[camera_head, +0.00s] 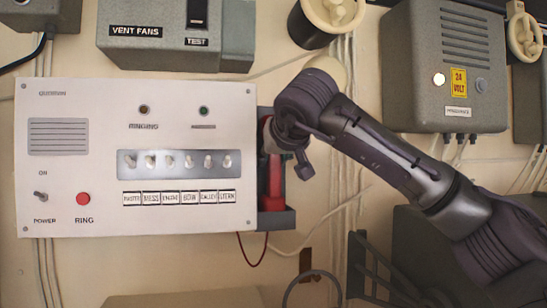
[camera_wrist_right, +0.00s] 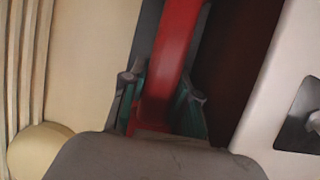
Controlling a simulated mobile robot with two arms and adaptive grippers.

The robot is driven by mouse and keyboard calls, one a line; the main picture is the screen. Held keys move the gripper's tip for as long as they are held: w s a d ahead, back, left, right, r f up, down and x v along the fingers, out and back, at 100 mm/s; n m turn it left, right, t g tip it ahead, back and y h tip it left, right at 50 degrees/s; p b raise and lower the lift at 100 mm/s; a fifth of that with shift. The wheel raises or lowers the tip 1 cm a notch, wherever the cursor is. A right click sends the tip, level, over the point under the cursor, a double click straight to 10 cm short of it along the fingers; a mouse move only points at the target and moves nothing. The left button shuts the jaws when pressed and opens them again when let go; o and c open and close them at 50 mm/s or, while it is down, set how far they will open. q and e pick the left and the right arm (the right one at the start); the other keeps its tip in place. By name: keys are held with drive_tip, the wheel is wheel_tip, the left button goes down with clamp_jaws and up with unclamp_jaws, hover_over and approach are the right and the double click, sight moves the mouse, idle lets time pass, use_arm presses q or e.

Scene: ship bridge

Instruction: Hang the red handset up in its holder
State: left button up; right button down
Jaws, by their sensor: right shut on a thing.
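The red handset (camera_head: 274,185) stands about upright at the right edge of the white intercom panel, in front of the dark grey holder (camera_head: 282,219). Its lower end meets the holder's bottom lip in the head view; I cannot tell whether it sits inside or only in front. My right gripper (camera_wrist_right: 160,108) is shut on the handset, which shows as a red bar (camera_wrist_right: 176,50) between its teal pads in the right wrist view. My left gripper is not in view.
The white panel (camera_head: 60,185) with switches and a red ring button (camera_head: 83,199) is directly left of the holder. A grey box (camera_head: 440,70) is at upper right, a vent fans box (camera_head: 170,40) above. Cables run down the wall, and a dark chair-like frame (camera_head: 365,265) is below right.

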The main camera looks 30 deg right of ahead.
drive_tip(key=shift+f, duration=0.45)
idle(1.6)
drive_tip(key=c, duration=0.8)
unclamp_jaws()
wheel_tip(320, 180, up, 9)
drive_tip(key=shift+s+a+f, duration=0.1)
drive_tip(key=shift+f, duration=0.05)
drive_tip(key=shift+r, duration=0.65)
